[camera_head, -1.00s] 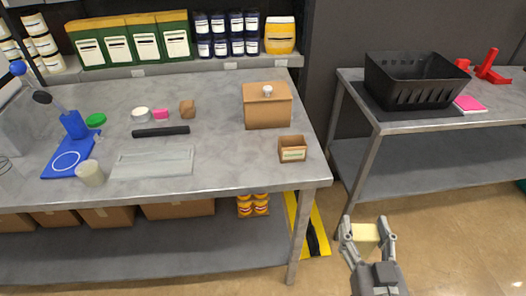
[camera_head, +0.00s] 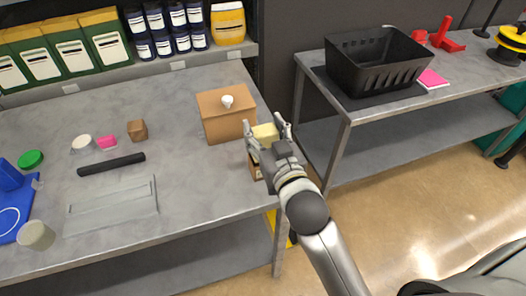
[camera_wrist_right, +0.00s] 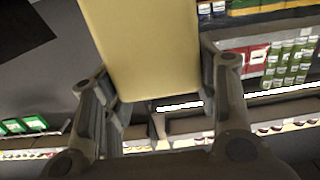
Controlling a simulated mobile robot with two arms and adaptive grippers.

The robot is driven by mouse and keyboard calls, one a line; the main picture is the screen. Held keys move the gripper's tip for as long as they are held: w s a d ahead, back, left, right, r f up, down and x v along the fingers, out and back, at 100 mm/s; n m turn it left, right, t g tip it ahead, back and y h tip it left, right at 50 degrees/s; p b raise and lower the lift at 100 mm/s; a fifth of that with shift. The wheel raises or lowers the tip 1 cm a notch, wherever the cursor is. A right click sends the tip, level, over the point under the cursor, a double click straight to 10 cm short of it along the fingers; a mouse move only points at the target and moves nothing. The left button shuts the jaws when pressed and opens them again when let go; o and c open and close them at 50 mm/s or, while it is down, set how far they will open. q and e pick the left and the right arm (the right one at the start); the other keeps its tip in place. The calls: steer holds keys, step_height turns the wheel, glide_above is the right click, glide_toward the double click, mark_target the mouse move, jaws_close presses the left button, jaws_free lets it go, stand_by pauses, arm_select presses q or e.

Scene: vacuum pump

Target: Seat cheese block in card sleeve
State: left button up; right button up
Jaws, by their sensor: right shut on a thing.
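My right gripper (camera_head: 264,129) is shut on a pale yellow cheese block (camera_head: 266,135), raised over the right edge of the grey worktable. The right wrist view shows the block (camera_wrist_right: 145,45) as a large flat face between the two fingers. The card sleeve (camera_head: 255,171), a small open brown card box, stands on the table's right edge. It is mostly hidden behind my right gripper and wrist, so its opening cannot be seen. The block looks apart from it, though the exact gap cannot be told. My left gripper is not in view.
A brown box with a white knob (camera_head: 226,115) stands just left of my gripper. A black bar (camera_head: 111,164) and a clear tray (camera_head: 112,206) lie further left. A black basket (camera_head: 378,62) stands on the right table, with a floor gap between the tables.

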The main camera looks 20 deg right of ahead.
mark_target(264, 146)
step_height(264, 146, down, 2)
steer(key=shift+s, duration=0.1)
step_height(264, 146, down, 3)
steer(key=shift+f, duration=0.65)
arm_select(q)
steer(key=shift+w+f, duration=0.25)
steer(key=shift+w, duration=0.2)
arm_select(e)
steer(key=o, duration=1.2)
